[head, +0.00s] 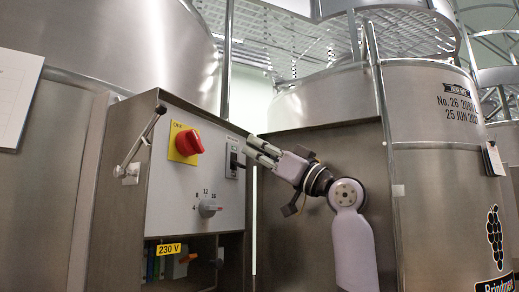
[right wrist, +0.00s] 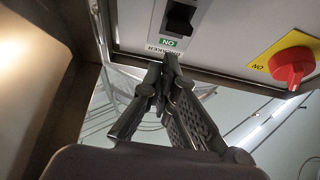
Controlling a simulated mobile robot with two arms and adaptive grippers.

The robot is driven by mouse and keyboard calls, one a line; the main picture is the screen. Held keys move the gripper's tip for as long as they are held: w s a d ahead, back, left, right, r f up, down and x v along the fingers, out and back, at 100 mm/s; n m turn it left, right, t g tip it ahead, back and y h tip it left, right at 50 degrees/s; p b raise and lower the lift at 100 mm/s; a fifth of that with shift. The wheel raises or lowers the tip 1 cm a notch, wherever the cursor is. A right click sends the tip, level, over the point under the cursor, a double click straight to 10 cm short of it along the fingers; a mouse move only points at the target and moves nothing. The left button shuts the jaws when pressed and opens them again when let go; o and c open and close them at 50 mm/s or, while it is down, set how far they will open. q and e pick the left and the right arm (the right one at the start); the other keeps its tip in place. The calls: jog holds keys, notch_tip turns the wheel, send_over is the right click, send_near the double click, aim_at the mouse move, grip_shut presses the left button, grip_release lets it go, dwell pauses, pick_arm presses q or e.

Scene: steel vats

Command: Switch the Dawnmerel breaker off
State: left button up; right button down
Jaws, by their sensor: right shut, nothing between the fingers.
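The breaker (head: 235,161) is a small dark switch in a pale plate on the right side of the grey control panel in the head view. In the right wrist view the black breaker switch (right wrist: 180,18) is at the top, beside a green ON label (right wrist: 169,43). I cannot read the name Dawnmerel or tell the lever's position for sure. My right gripper (head: 248,147) is shut and empty, pointing left at the panel close to the breaker. Its fingertips (right wrist: 168,64) show just below the breaker label in the wrist view, seemingly apart from the switch. My left gripper is out of view.
A red rotary knob on a yellow plate (head: 186,143) is left of the breaker. A grey selector dial (head: 207,208) sits below it. A yellow 230 V label (head: 168,249) marks the open lower bay. A steel vat (head: 430,190) stands to the right.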

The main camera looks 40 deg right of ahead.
jog(key=w+f+b+v, duration=0.1)
jog(key=b+v, duration=0.5)
jog(key=v, duration=0.6)
jog(key=shift+w+a+f+b, duration=0.2)
jog(key=shift+f+b, duration=0.15)
jog(key=shift+f, duration=0.35)
